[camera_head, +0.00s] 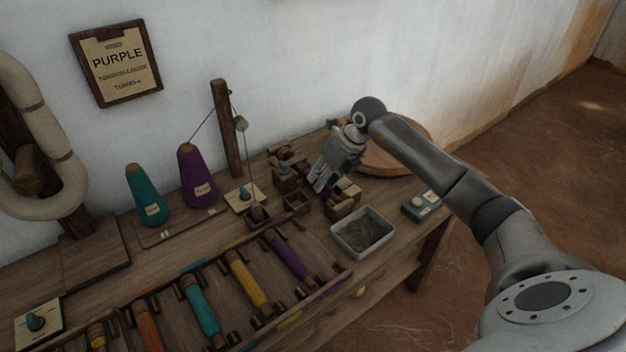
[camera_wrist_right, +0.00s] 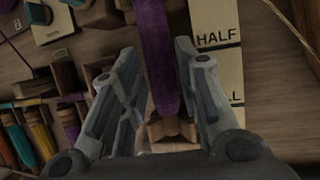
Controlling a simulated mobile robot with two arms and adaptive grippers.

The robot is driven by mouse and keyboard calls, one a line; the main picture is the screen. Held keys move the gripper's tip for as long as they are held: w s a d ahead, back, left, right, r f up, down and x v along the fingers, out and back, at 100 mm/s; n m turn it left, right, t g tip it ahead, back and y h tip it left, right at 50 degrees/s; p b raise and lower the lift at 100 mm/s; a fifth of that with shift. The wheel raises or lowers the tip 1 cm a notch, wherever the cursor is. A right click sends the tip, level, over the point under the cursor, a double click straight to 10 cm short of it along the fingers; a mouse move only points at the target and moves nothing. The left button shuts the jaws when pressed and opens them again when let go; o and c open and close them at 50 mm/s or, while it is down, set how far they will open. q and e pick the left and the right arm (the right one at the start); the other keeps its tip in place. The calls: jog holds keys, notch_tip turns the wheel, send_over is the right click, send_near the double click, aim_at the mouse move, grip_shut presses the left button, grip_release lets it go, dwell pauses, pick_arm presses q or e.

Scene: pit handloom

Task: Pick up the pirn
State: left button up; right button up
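A purple pirn (camera_wrist_right: 158,55) stands out in the right wrist view, its lower end at a small wooden holder (camera_wrist_right: 168,128). My right gripper (camera_wrist_right: 157,52) is open, with one finger on each side of this pirn and visible gaps to both. Another purple pirn (camera_head: 290,257) lies in the rack, beside a yellow pirn (camera_head: 248,282) and a teal pirn (camera_head: 200,306). My left gripper is not in view.
A card reading HALF (camera_wrist_right: 218,75) lies beside the pirn. A metal tray (camera_head: 363,233) and a green box (camera_head: 421,205) are at the bench's right end. Purple (camera_head: 197,180) and teal (camera_head: 147,195) cones stand left. A PURPLE sign (camera_head: 116,62) hangs on the wall.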

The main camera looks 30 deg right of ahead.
jog(key=shift+x, duration=0.85)
jog(key=shift+r, duration=0.15)
grip_shut()
